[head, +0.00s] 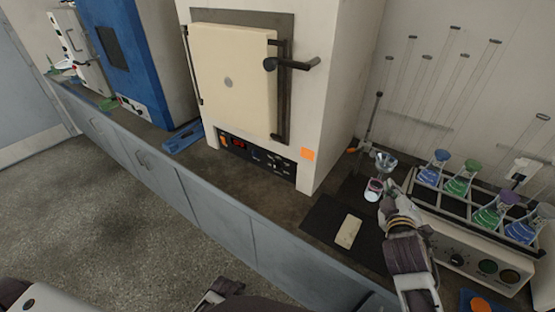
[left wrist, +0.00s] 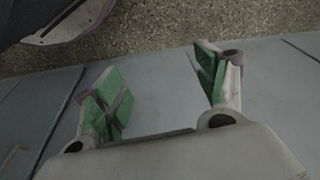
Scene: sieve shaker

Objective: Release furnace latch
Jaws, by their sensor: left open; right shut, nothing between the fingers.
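The furnace (head: 345,70) stands on the bench with its cream door (head: 230,80) closed against the front. A dark latch handle (head: 300,64) with a round knob sits at the door's upper right, beside a vertical dark bar. My right gripper (head: 390,198) is shut and empty, low over the bench, right of and well below the latch. My left gripper (left wrist: 160,85) shows in the left wrist view, open and empty with green pads, in front of the grey cabinet fronts. Neither gripper touches the latch.
A shaker rack with coloured flasks (head: 463,180) stands at the right. A dark mat with a pale block (head: 348,231), a small red-and-white device (head: 373,190) and a funnel (head: 385,161) are near my right gripper. A blue cabinet (head: 140,60) stands left. Bench space before the furnace is clear.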

